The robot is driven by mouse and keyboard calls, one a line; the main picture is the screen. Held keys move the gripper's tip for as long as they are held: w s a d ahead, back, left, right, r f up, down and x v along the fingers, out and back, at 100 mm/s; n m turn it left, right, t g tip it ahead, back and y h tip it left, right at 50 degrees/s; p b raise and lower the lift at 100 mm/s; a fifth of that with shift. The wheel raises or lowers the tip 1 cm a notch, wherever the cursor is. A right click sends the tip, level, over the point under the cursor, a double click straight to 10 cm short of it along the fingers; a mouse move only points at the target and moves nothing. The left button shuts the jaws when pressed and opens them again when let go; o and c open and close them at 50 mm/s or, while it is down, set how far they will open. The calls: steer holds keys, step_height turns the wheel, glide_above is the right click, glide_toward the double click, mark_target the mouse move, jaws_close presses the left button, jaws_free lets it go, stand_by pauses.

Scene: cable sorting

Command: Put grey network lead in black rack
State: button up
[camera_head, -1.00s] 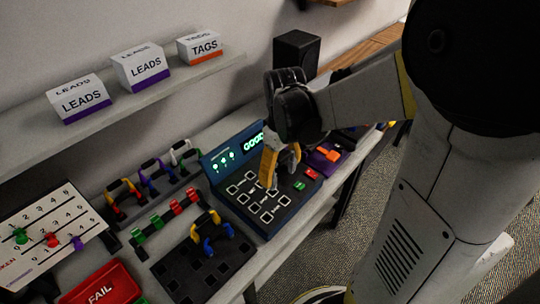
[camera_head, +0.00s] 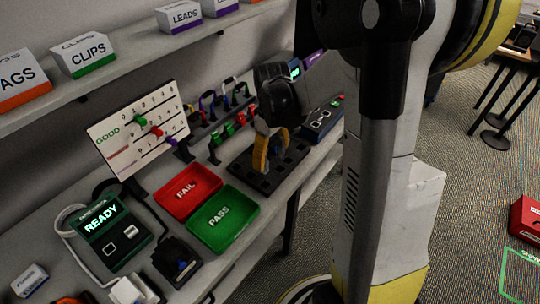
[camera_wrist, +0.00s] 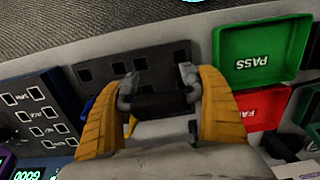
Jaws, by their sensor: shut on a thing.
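My gripper (camera_head: 270,152) is over the black rack, with its yellow fingers pointing down. In the wrist view, my gripper (camera_wrist: 160,88) is shut on a dark bar with grey ends (camera_wrist: 160,105), which I take as the grey network lead; its colour is hard to tell. The black rack (camera_head: 262,183) is a flat board with square sockets, beside the red and green trays. In the wrist view the rack (camera_wrist: 100,73) lies below the fingers, with several empty sockets showing. Whether the lead touches the rack is unclear. Blue and yellow leads by the fingers are partly hidden.
The red FAIL tray (camera_head: 188,190) and green PASS tray (camera_head: 224,218) lie left of the rack. The dark blue tester panel (camera_head: 322,120) is to its right. Coloured leads (camera_head: 228,98) stand behind. A shelf (camera_head: 130,75) with boxes overhangs the back.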

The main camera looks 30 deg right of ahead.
mark_target(271, 176)
steer(key=shift+s+a+f, duration=0.1)
steer(key=shift+a+f, duration=0.05)
steer(key=shift+f, duration=0.15)
steer(key=shift+f+b, duration=2.1)
steer(key=shift+f, duration=0.5)
steer(key=shift+f+b, duration=0.2)
steer(key=shift+b, duration=0.1)
steer(key=shift+f, duration=0.25)
steer(key=shift+f+b, duration=0.45)
steer(key=shift+b, duration=0.2)
steer(key=o, duration=1.1)
